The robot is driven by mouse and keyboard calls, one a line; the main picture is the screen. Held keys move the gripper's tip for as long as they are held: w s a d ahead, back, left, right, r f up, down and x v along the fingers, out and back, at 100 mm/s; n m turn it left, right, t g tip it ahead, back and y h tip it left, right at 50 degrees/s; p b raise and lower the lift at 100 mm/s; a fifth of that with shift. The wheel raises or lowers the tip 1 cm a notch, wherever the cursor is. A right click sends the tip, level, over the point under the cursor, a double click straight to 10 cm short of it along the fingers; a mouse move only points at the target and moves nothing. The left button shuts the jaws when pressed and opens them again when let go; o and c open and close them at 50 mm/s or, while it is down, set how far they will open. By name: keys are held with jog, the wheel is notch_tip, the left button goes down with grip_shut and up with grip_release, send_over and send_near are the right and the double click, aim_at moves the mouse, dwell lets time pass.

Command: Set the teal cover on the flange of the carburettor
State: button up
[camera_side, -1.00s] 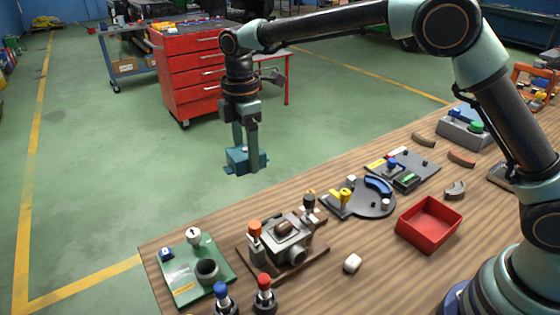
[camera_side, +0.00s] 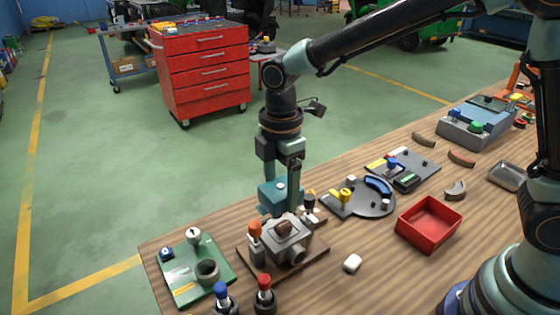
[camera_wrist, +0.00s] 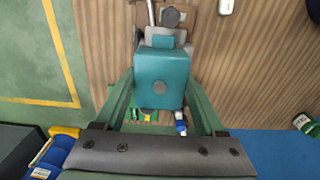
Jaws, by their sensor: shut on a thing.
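The teal cover (camera_side: 272,196) is a box-shaped piece held in my gripper (camera_side: 282,185). In the wrist view the teal cover (camera_wrist: 161,80) sits between my two fingers, with a round grey spot on its face. My gripper is shut on it. The carburettor (camera_side: 290,244) is a grey metal body with a brown top part on a brown board at the bench's near left. The cover hangs just behind and above the carburettor in the side view. I cannot tell whether they touch. The flange is not clearly visible.
An orange-topped tool (camera_side: 255,232) stands at the carburettor's left. A green board (camera_side: 190,280) lies further left. A dark round plate (camera_side: 370,205) lies to the right, then a red tray (camera_side: 428,222). A white piece (camera_side: 352,263) lies on bare bench.

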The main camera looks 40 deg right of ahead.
aim_at(283, 224)
jog(key=shift+s+f, duration=0.4)
jog(key=shift+f, duration=3)
jog(key=shift+f, duration=0.45)
jog(key=o, duration=1.4)
jog(key=shift+r, duration=3.55)
